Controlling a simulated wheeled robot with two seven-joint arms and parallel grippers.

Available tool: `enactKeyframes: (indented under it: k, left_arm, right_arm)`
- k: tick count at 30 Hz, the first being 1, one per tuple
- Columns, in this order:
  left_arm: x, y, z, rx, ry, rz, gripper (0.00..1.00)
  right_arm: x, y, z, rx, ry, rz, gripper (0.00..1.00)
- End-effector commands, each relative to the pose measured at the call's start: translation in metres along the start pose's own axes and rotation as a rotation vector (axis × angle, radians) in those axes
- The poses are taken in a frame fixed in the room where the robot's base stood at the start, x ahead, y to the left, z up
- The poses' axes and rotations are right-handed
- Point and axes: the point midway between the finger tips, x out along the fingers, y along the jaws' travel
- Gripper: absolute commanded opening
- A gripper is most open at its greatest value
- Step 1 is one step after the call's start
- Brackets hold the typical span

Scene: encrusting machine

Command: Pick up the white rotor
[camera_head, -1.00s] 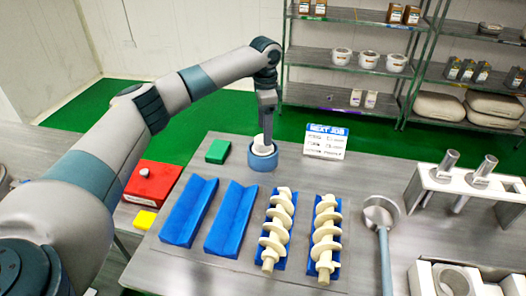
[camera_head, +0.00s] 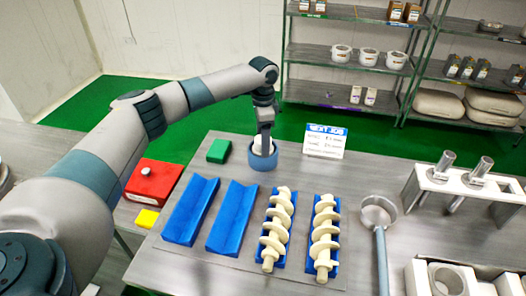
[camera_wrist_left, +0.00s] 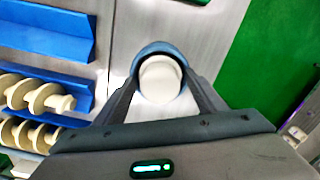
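The white rotor (camera_head: 257,146) stands in a round blue holder (camera_head: 262,164) at the back of the table. Its round top (camera_wrist_left: 160,78) shows inside the blue rim in the left wrist view. My left gripper (camera_head: 265,152) points down at the rotor and hides part of it in the head view. In the wrist view the left gripper's fingers (camera_wrist_left: 162,88) are spread on either side of the rotor, with no clear contact. My right gripper is not in view.
Two empty blue troughs (camera_head: 190,212) and two cream screws (camera_head: 325,238) on blue cradles lie in front. A green block (camera_head: 218,151) is left of the holder. A sign (camera_head: 325,143) stands to its right. A round-headed metal tool (camera_head: 380,240) and a white rack (camera_head: 425,184) are farther right.

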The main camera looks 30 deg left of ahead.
Motion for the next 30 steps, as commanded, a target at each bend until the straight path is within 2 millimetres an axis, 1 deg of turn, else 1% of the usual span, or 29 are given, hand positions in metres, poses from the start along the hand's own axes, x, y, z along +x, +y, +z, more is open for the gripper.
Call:
enactKeyframes:
  k: [1, 2, 3, 5, 6, 7, 8, 16, 20, 25, 30]
  left_arm:
    - [0.000, 0.000, 0.000, 0.000, 0.000, 0.000, 0.52]
    - [0.000, 0.000, 0.000, 0.000, 0.000, 0.000, 0.45]
    - [0.000, 0.000, 0.000, 0.000, 0.000, 0.000, 0.35]
    - [0.000, 0.000, 0.000, 0.000, 0.000, 0.000, 0.21]
    - [0.000, 0.000, 0.000, 0.000, 0.000, 0.000, 0.11]
    - [0.000, 0.000, 0.000, 0.000, 0.000, 0.000, 0.04]
    - [0.000, 0.000, 0.000, 0.000, 0.000, 0.000, 0.00]
    - [-0.002, 0.000, -0.001, 0.000, 0.002, -0.001, 0.00]
    - [-0.008, -0.001, -0.001, 0.000, 0.003, -0.002, 0.00]
    - [-0.026, -0.001, -0.001, 0.001, 0.003, -0.002, 0.00]
    - [-0.054, -0.001, -0.001, 0.001, 0.004, -0.003, 0.00]
  right_arm:
    - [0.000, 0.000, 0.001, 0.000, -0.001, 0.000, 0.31]
    - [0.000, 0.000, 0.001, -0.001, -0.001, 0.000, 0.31]
    - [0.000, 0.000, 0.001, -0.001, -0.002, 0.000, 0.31]
    - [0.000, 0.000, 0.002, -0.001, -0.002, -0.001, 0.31]
    - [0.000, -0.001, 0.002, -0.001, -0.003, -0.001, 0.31]
    - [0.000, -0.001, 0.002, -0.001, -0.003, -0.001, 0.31]
    - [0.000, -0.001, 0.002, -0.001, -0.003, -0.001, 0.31]
    - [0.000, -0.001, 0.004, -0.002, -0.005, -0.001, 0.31]
    - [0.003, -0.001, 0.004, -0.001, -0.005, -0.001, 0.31]
    - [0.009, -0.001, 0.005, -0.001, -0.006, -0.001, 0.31]
    - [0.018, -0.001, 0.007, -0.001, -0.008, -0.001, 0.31]
